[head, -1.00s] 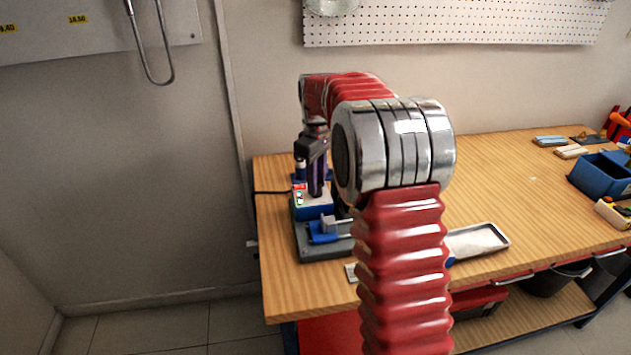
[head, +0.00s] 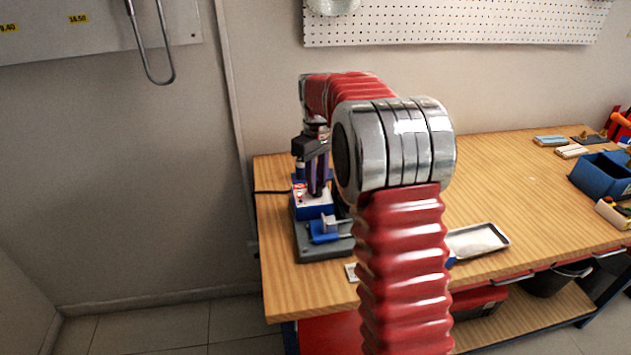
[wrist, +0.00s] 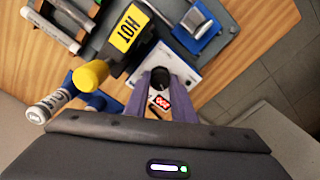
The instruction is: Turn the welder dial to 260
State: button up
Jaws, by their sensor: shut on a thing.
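The welder (head: 314,208) stands near the left end of the bench, with a blue and white control box on a grey base. In the wrist view its white panel (wrist: 187,72) carries a dark round dial (wrist: 160,77) and a red lit display (wrist: 158,102), whose digits I cannot read surely. My gripper (wrist: 161,88) points down at the panel, its two purple fingers shut on the dial from either side. The fingers hide the dial's sides, and I cannot make out its scale. In the head view my gripper (head: 316,182) is over the box, and my arm hides part of the welder.
A yellow HOT sign (wrist: 130,28), a yellow cylinder (wrist: 91,74) and a blue clamp (wrist: 196,22) are close to my gripper. A metal tray (head: 478,241) lies right of my arm. Blue bins (head: 602,176) stand at the far right. The bench middle is clear.

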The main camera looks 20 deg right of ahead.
aim_at(317, 183)
jog(key=m, duration=1.3)
dwell(0.5)
jog(key=o, duration=1)
jog(key=shift+r, duration=0.15)
notch_tip(317, 183, up, 14)
jog(key=shift+f, duration=0.25)
jog(key=shift+w, duration=0.15)
